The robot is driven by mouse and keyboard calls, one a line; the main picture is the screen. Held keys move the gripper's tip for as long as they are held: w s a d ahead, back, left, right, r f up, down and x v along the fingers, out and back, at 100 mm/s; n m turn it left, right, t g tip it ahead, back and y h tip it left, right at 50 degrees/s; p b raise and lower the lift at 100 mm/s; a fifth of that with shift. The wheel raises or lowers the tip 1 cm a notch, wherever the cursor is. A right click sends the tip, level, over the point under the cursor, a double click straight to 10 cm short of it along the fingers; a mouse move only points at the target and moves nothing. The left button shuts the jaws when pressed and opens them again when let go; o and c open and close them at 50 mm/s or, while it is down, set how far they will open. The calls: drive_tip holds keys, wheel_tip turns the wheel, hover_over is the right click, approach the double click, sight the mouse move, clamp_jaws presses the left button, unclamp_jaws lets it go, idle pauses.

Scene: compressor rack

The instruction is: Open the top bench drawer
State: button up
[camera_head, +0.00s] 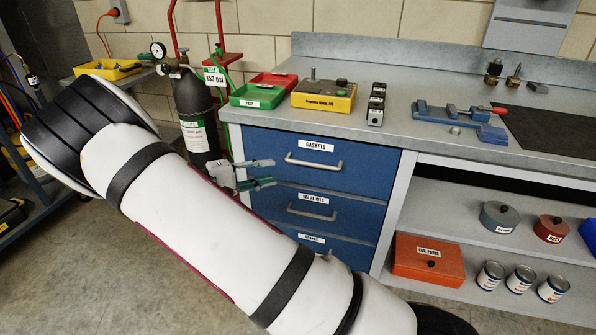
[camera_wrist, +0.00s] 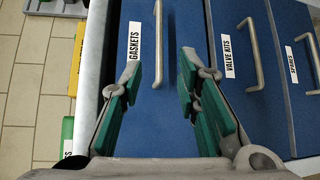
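The top bench drawer is a blue front labelled GASKETS (camera_head: 265,146), and it is closed. It also shows in the wrist view (camera_wrist: 180,130). Its grey bar handle (camera_head: 314,162) runs across the front; in the wrist view the handle (camera_wrist: 158,85) appears upright. My gripper (camera_head: 270,173) is open and empty, to the left of the handle in the head view. In the wrist view its green-padded fingers (camera_wrist: 160,68) stand on either side of the handle's line, apart from it. Whether the fingertips reach the handle's depth is hard to tell.
Below are the VALVE KITS drawer (camera_head: 280,215) and a third drawer (camera_head: 340,250), both closed. The worktop (camera_head: 400,140) holds trays, a yellow box and tools. A dark gas cylinder (camera_head: 195,115) stands left of the bench. Open shelves are at the right.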

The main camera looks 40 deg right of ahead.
sight(308, 165)
drive_tip(key=d, duration=0.4)
drive_tip(key=s+d+f+b, duration=0.1)
drive_tip(key=d, duration=0.4)
drive_tip(key=d+f+b, duration=0.1)
drive_tip(key=d, duration=0.3)
drive_tip(key=shift+s+d, duration=0.25)
drive_tip(key=shift+s, duration=0.1)
clamp_jaws()
